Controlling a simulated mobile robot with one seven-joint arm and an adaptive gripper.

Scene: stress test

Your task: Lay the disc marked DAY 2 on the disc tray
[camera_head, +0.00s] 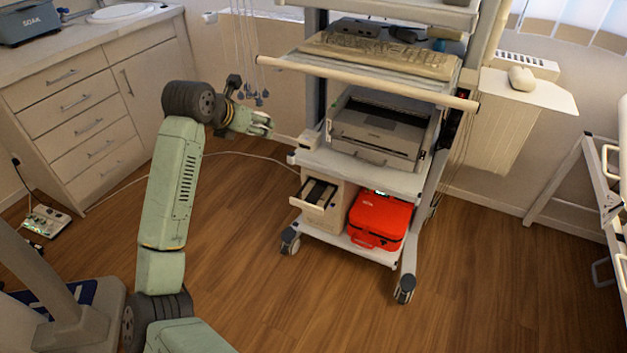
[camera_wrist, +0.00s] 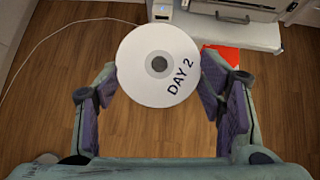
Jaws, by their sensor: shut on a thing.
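The white disc marked DAY 2 (camera_wrist: 142,80) is face up in the wrist view, its lettering on the right side. My gripper (camera_wrist: 160,74) is shut on the disc, with a finger at its left and right edges. In the head view my gripper (camera_head: 264,124) is in the air left of the trolley; I cannot make out the disc there. The disc tray (camera_head: 305,206) sticks out from the front of a beige computer case (camera_head: 343,208) on the trolley's low shelf. It is below and to the right of my gripper. Dark strips show in it.
The wheeled trolley (camera_head: 372,177) also carries a printer (camera_head: 375,140), a keyboard shelf (camera_head: 380,62) and a red case (camera_head: 377,218). Cables with dark ends (camera_head: 256,97) hang behind my gripper. A white cable crosses the floor. The wooden floor (camera_head: 258,235) before the trolley is clear.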

